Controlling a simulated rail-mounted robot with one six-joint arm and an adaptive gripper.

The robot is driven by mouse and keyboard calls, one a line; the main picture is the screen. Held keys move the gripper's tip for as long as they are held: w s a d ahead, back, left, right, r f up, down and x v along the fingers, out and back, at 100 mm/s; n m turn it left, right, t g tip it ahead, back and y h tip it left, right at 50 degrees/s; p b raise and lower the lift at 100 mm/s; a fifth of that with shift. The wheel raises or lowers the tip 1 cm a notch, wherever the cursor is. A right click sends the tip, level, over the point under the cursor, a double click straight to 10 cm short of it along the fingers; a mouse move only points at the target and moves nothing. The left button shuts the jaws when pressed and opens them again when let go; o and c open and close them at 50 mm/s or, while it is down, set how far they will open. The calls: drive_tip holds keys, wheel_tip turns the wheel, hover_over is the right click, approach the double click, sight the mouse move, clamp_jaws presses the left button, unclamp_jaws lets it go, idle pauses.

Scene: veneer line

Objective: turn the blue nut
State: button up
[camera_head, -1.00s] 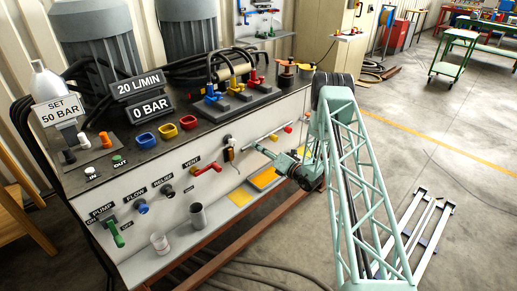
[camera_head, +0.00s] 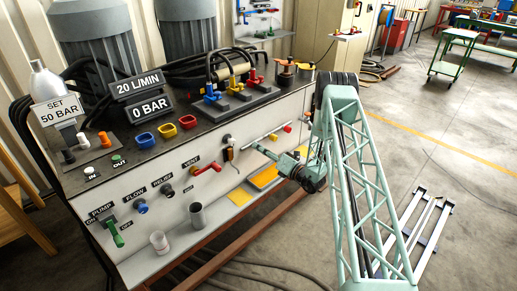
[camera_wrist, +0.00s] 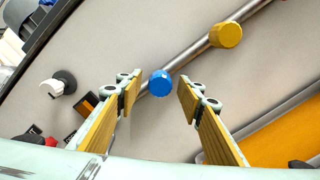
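The blue nut (camera_wrist: 160,83) sits on a metal pipe (camera_wrist: 190,54) on the pale front panel in the wrist view. My gripper (camera_wrist: 158,86) is open, one padded finger on each side of the blue nut, with gaps on both sides. The nut shows between the fingertips, and I cannot tell how deep it is between them. A yellow nut (camera_wrist: 225,35) is farther up the same pipe. In the head view my gripper (camera_head: 257,146) is at the panel, below the pipe, and I cannot make out the blue nut there.
A white knob (camera_wrist: 62,84) is left of the fingers. An orange-yellow tray (camera_wrist: 278,130) is at lower right. In the head view, a red nut (camera_head: 287,128) is at the pipe's right end, and a red vent handle (camera_head: 208,168) is left of my gripper.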

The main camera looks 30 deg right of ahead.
drive_tip(key=v, duration=1)
idle(0.3)
drive_tip(key=shift+w+a+r, duration=0.1)
drive_tip(key=shift+r, duration=0.05)
